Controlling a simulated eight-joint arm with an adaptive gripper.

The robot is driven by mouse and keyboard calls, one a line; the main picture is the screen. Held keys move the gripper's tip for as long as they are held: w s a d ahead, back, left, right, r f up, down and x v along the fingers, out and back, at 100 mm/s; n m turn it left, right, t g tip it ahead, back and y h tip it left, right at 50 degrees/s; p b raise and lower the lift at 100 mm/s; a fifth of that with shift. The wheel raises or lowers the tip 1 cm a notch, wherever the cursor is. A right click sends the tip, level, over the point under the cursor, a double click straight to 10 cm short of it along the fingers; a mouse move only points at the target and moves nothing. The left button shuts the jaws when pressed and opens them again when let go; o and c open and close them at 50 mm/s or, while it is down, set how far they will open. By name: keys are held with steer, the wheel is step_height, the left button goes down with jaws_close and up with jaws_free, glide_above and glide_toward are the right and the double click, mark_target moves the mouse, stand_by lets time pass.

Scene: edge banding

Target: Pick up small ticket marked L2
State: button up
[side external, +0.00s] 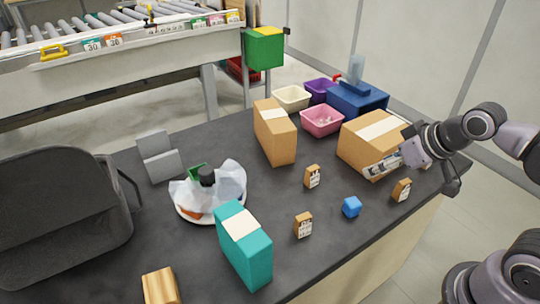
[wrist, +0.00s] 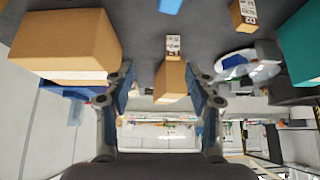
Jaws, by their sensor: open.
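Several small brown tickets with white printed labels stand on the dark table in the side view: one at the middle (side external: 312,177), one nearer the front (side external: 303,225) and one at the right (side external: 402,190). Their print is too small to tell which reads L2. In the wrist view one ticket (wrist: 173,46) shows ahead, between the lines of my fingers, and another (wrist: 243,14) at the upper right. My gripper (side external: 412,172) is open beside the large cardboard box, near the right ticket. In the wrist view the space between its fingers (wrist: 160,84) is empty.
The large cardboard box (side external: 372,146) is close beside my gripper. A blue cube (side external: 351,207) lies between the front and right tickets. A tall brown box (side external: 274,132), a teal box (side external: 243,246) and a plate with a bag (side external: 210,196) stand further left.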

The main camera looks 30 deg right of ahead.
steer(key=shift+c, duration=0.3)
stand_by(0.4)
steer(key=n+g+h, duration=0.5)
steer(key=n+g, duration=0.2)
steer(key=n, duration=1.1)
glide_above(311, 168)
steer(key=a, duration=0.4)
step_height(311, 168, down, 5)
steer(key=shift+y, duration=0.3)
steer(key=x, duration=1)
steer(key=shift+s+d+f, duration=0.1)
steer(key=shift+s+d, duration=0.1)
steer(key=shift+d, duration=0.25)
steer(key=c, duration=1)
